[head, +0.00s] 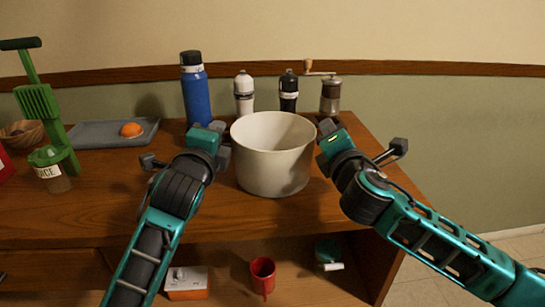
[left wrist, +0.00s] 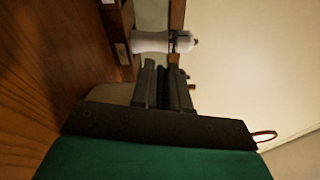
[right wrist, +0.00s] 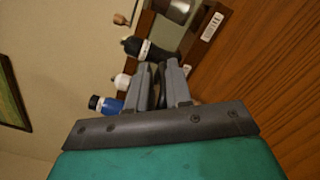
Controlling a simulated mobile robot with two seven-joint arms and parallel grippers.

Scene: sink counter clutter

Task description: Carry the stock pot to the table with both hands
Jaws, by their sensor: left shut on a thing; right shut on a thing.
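The stock pot (head: 272,165) is a cream-white, round, open-topped pot. It is upright at the middle of the wooden table (head: 110,195) in the head view; I cannot tell if its base touches the top. My left gripper (head: 226,148) is at the pot's left rim and my right gripper (head: 323,132) is at its right rim. Both are shut on the pot, one on each side. The gripped parts are hidden by the fingers. The left fingers (left wrist: 165,85) and right fingers (right wrist: 168,85) show close together in their wrist views.
Behind the pot stand a blue bottle (head: 196,95), a white mill (head: 244,95), a black mill (head: 289,92) and a coffee grinder (head: 331,97). A red mug (head: 262,278) is below.

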